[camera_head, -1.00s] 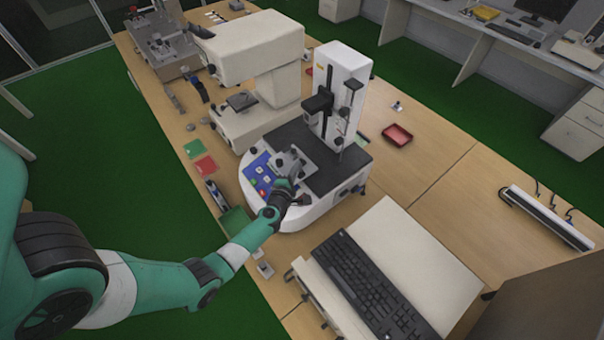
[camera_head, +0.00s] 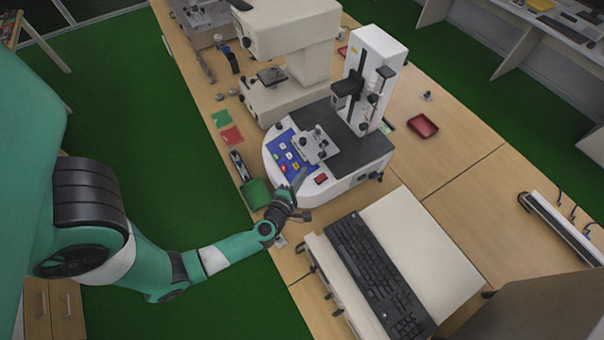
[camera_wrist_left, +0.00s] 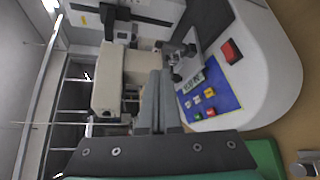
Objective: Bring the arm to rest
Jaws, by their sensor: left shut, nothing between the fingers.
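My left arm (camera_head: 150,268) is green and comes in from the left in the head view. Its gripper (camera_head: 299,180) is shut and empty, just in front of the tester's blue button panel. In the left wrist view the two grey fingers (camera_wrist_left: 158,100) lie together with nothing between them. Whether the fingertips touch the machine cannot be told. My right gripper is in neither view.
A keyboard (camera_head: 376,275) lies on a pale unit at the bench front. A green bin (camera_head: 257,194), a green card (camera_head: 221,118) and a red card (camera_head: 231,136) lie along the left edge. A larger beige instrument (camera_head: 285,30) stands behind. A red tray (camera_head: 423,126) is at right, with bare wood around it.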

